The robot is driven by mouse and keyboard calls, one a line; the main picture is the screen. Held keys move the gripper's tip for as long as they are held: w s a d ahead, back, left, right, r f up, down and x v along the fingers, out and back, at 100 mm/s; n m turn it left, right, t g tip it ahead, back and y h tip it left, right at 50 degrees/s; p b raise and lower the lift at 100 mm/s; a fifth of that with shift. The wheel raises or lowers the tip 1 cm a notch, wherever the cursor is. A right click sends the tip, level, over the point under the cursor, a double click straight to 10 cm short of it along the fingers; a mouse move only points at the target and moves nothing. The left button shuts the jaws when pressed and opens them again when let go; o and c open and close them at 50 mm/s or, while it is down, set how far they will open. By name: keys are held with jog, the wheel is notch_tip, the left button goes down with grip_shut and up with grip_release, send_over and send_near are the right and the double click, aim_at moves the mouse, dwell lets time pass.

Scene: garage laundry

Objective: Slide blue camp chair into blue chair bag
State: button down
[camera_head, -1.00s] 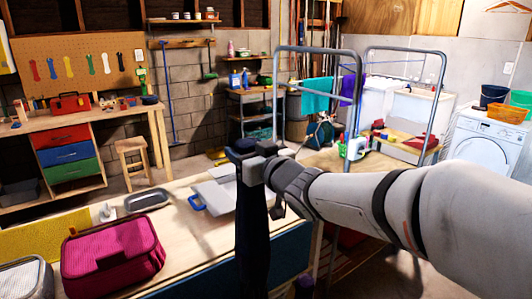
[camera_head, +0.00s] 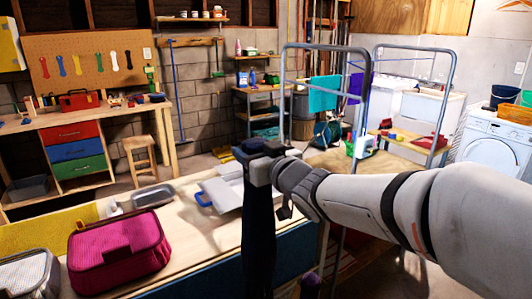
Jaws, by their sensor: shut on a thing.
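My gripper (camera_head: 258,158) is in the middle of the head view, at the end of my arm coming in from the right. It is shut on the top part of a long, narrow, dark navy bundle, which looks like the folded blue camp chair (camera_head: 259,235). The bundle hangs upright, in front of the workbench in the picture, and its lower end runs to the bottom edge of the frame. I cannot make out the blue chair bag for certain in this view.
A wooden workbench (camera_head: 200,236) holds a magenta case (camera_head: 118,254), a white mesh-topped case (camera_head: 28,275), a grey tray (camera_head: 153,196) and grey flat panels (camera_head: 224,188). A metal drying rack (camera_head: 368,110) stands behind my arm. A stool (camera_head: 141,152) stands at the back left.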

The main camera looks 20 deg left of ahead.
notch_tip(320, 180, down, 7)
jog(key=b, duration=0.6)
jog(key=shift+a+r, duration=0.15)
jog(key=shift+r, duration=0.05)
notch_tip(320, 180, down, 45)
jog(key=b, duration=3.4)
dwell(1.3)
dwell(0.3)
